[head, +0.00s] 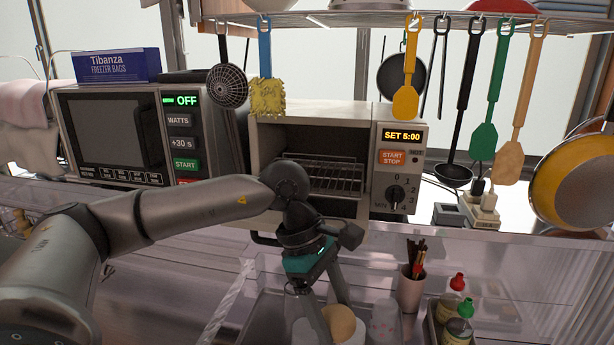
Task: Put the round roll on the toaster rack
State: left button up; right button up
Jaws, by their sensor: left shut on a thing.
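The toaster (262,140) stands on the counter with its front open. Its wire rack (338,178) shows inside, with nothing visible on the part I can see; my left arm hides the left part. My left gripper (337,318) points down in front of and below the toaster, over the lower area near the bottom edge. It is shut on the round roll (342,325), a pale tan rounded piece at its fingertips. The fingers partly cover the roll. My right gripper is not in view.
A microwave (105,135) stands left of the toaster, with a freezer bag box (118,65) on top. Utensils hang above, including a yellow spatula (406,100). A utensil cup (410,290) and sauce bottles (452,298) stand at lower right. Pans (575,185) hang at right.

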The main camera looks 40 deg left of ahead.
pick_arm(q)
jog(key=a+r+n+t+y+p, duration=0.25)
jog(key=a+r+n+p, duration=0.25)
jog(key=r+n, duration=0.45)
jog(key=a+r+n+t+y+p, duration=0.1)
jog(key=a+r+n+y+p, duration=0.4)
jog(key=n, duration=0.7)
jog(key=shift+h, duration=0.35)
jog(key=w+a+p, duration=0.1)
jog(key=w+a, duration=0.1)
jog(key=w, duration=0.3)
jog(key=w+a+r+p, duration=0.1)
jog(key=w+a, duration=0.2)
jog(key=w, duration=0.2)
jog(key=w+a+p, duration=0.1)
jog(key=w+a, duration=0.2)
jog(key=w, duration=0.2)
jog(key=shift+w+a+r, duration=0.15)
jog(key=shift+w+a, duration=0.1)
jog(key=shift+w+a+g+p, duration=0.2)
jog(key=shift+w+g+p, duration=0.05)
jog(key=shift+w+p, duration=0.1)
jog(key=shift+s+f, duration=0.2)
jog(key=shift+f, duration=0.6)
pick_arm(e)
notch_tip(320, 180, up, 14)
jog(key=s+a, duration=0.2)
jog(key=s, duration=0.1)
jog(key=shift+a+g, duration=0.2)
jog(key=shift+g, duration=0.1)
